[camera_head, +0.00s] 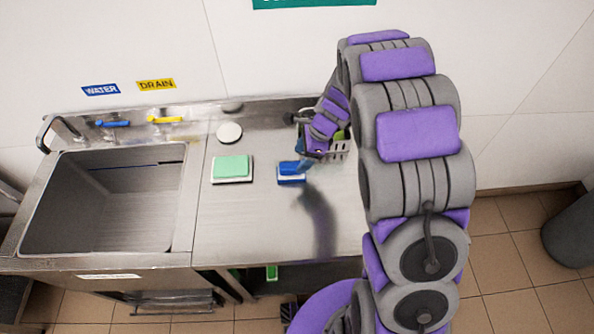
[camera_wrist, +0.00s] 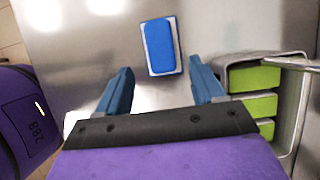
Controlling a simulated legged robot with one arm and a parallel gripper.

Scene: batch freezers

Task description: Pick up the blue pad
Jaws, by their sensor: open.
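The blue pad (camera_head: 291,168) lies on the steel counter, right of a green pad, in the head view. In the wrist view the blue pad (camera_wrist: 159,43) shows a blue top over a white base, ahead of the fingertips and between their lines. My gripper (camera_wrist: 160,80) is open, with two blue fingers spread apart and nothing between them. In the head view my gripper (camera_head: 307,162) is close to the pad on its upper right side, and the arm partly hides the fingers. Whether a finger touches the pad is not clear there.
A metal basket (camera_wrist: 268,54) holding green pads stands close to the right finger. A green pad (camera_head: 232,168) and a round white item (camera_head: 229,132) are on the counter (camera_head: 240,220) to the left. The sink (camera_head: 105,205) is further left. The counter's front is clear.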

